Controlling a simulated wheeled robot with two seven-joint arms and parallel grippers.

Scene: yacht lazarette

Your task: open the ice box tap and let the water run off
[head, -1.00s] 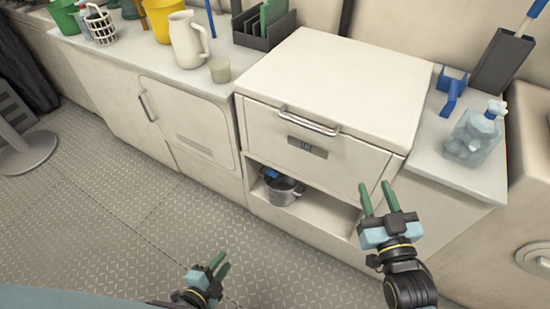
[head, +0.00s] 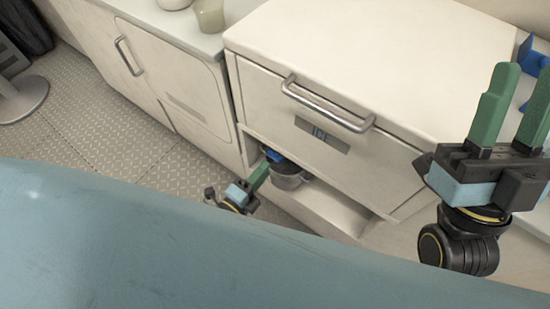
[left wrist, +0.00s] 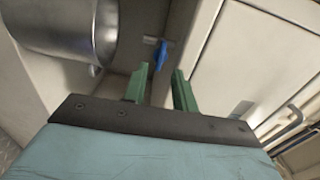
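The ice box (head: 345,95) is a cream cabinet with an ICE label and a metal bar handle. Its tap has a blue lever (head: 272,156) in the open recess below the front panel; the lever also shows in the left wrist view (left wrist: 161,54). A metal pot (head: 290,178) stands in the recess by the tap, and it fills the upper left of the left wrist view (left wrist: 70,28). My left gripper (head: 263,172) is open, its green fingers (left wrist: 160,72) pointing at the lever, which appears between and beyond the tips. My right gripper (head: 522,85) is open and empty. No water is visible.
A cream locker (head: 165,85) with a bar handle adjoins the ice box on the left. A cup (head: 210,15) stands on its counter. A blue object (head: 535,58) lies on the right counter. My blue body covers the lower foreground.

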